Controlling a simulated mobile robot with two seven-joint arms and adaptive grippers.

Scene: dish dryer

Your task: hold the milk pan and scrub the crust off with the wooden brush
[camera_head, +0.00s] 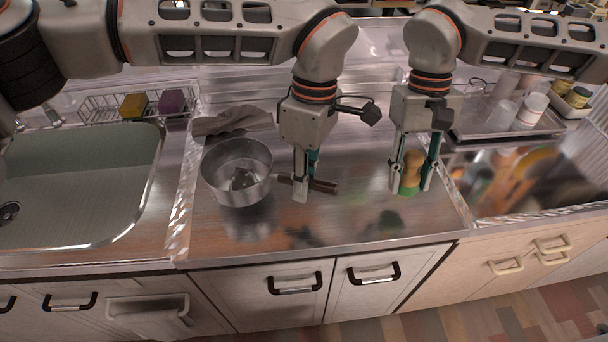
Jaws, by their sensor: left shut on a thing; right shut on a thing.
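The milk pan (237,173) is a round metal pan on the steel counter, left of centre, with its handle (325,186) pointing right. A dark brown patch of crust (243,179) shows inside on its bottom. My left gripper (304,188) is shut on the pan's handle, pointing down. The wooden brush (411,172) has a tan wooden body and a green lower part. My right gripper (411,184) is shut on the brush, to the right of the pan and apart from it. I cannot tell whether the brush touches the counter.
A grey cloth (232,120) lies behind the pan. The sink (80,190) is at the left, with a wire rack holding a yellow sponge (133,106) and a purple sponge (172,102) behind it. A tray (510,126) with cups stands at the right. The front counter is clear.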

